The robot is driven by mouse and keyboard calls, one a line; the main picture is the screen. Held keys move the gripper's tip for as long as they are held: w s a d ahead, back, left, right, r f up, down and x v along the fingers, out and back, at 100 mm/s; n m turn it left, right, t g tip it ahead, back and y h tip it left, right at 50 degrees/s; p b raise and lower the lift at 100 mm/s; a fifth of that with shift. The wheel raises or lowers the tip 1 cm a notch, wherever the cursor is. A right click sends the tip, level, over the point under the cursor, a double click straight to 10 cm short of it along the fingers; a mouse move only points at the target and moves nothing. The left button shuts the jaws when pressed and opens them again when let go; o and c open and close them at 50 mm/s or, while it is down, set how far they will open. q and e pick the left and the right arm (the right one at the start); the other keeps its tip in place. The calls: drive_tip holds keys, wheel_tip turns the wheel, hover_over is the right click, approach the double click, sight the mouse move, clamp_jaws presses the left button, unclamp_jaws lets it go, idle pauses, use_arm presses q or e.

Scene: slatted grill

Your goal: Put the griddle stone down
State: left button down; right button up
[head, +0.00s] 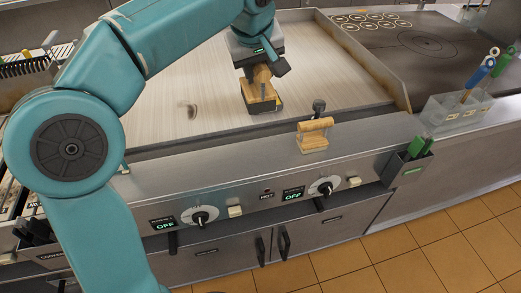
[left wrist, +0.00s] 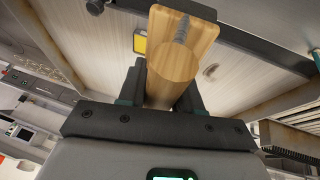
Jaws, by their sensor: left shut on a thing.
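My left gripper (head: 259,76) reaches over the pale griddle plate (head: 170,75) from above and is shut on the griddle stone (head: 259,94). The stone has a light wooden grip and a dark block at its bottom. In the left wrist view, the round wooden grip of the griddle stone (left wrist: 175,75) sits between the two dark fingers of my left gripper (left wrist: 160,88). The stone is low over the front right part of the plate; I cannot tell whether it touches. My right gripper is not in view.
A second wooden-handled tool (head: 314,136) sits on the steel front ledge (head: 225,160). A small dark mark (head: 191,110) is on the plate. A raised steel wall (head: 365,62) bounds the plate on the right. A clear bin with tools (head: 456,112) stands farther right. The plate's left half is clear.

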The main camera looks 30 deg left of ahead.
use_arm(q)
wheel_tip(320, 180, down, 19)
drive_tip(key=shift+a+r+b, duration=0.1)
drive_tip(key=shift+a+b, duration=0.05)
drive_tip(key=shift+b, duration=0.75)
